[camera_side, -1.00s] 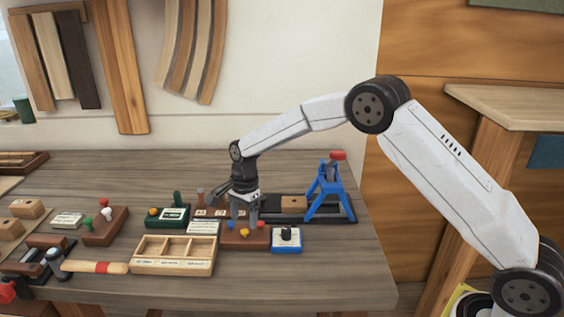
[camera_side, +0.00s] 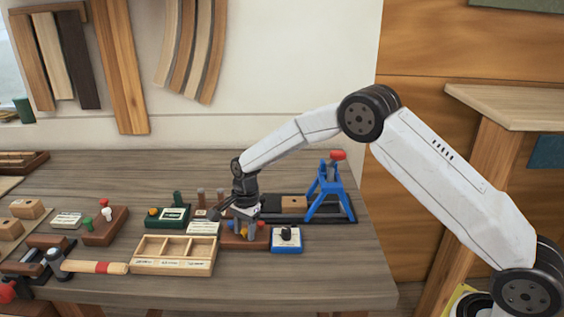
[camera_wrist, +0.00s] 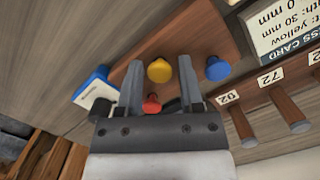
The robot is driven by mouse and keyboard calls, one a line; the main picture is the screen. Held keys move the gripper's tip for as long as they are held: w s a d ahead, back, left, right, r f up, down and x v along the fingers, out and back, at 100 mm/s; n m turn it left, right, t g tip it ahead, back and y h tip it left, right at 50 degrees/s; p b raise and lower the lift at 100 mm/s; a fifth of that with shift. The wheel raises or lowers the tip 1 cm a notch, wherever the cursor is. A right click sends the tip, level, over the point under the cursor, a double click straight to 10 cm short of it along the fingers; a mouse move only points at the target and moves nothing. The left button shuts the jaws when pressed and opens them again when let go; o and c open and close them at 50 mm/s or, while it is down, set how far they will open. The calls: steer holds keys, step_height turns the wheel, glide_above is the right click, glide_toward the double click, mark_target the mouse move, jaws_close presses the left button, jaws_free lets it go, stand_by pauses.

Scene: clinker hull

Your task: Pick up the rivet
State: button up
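A brown wooden block (camera_wrist: 195,38) holds three round-headed rivets: a yellow rivet (camera_wrist: 159,70), a red rivet (camera_wrist: 152,103) and a blue rivet (camera_wrist: 217,68). My gripper (camera_wrist: 160,72) is open and points down over the block. In the wrist view the yellow head lies between the fingertips and the red head lies lower in the gap. The blue rivet is outside the right finger. In the side view my gripper (camera_side: 244,231) is low over the block (camera_side: 232,243), and its fingers partly hide the rivets. I cannot tell whether a finger touches a head.
A white printed card (camera_wrist: 284,30) mentions yellow and 30 mm. A blue-edged block (camera_side: 286,242) sits right of the rivet block. A three-compartment wooden tray (camera_side: 172,267) lies front left; a blue stand (camera_side: 330,192) is behind right.

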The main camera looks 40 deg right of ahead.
mark_target(244, 231)
jaws_close()
steer(key=shift+r, duration=0.2)
steer(key=shift+r, duration=1.5)
steer(key=s+d+r, duration=0.1)
steer(key=s+r, duration=0.8)
steer(key=s, duration=0.5)
steer(key=shift+d+r, duration=0.2)
steer(key=shift+r, duration=0.15)
steer(key=shift+w, duration=0.1)
